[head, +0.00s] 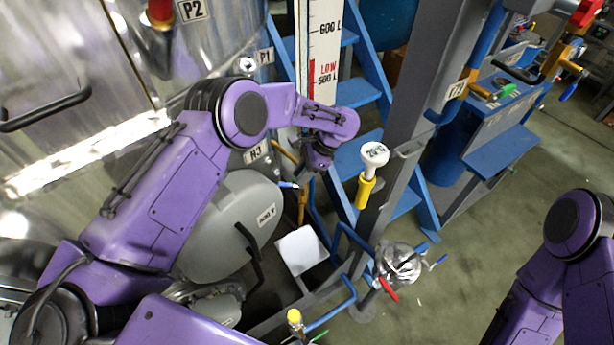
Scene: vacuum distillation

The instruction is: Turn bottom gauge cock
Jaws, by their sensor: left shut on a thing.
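The level gauge (325,45) is an upright white scale marked 600 L and LOW 500 L, at the top middle. My left arm reaches across it from the left. My left gripper (303,178) points down just below the gauge's lower end and is shut on the bottom gauge cock, which it and the wrist mostly hide. A small lever with a blue tip (288,185) shows just left of the fingers. A yellow-orange part (302,206) hangs just below them. My right arm shows at the lower right, but its gripper is out of view.
A grey steel post (413,110) stands close to the right of the gripper, with a white-topped yellow valve handle (369,175) beside it. A grey rounded motor cover (232,225) is at lower left. Blue steps (358,92) stand behind. Green floor is open at right.

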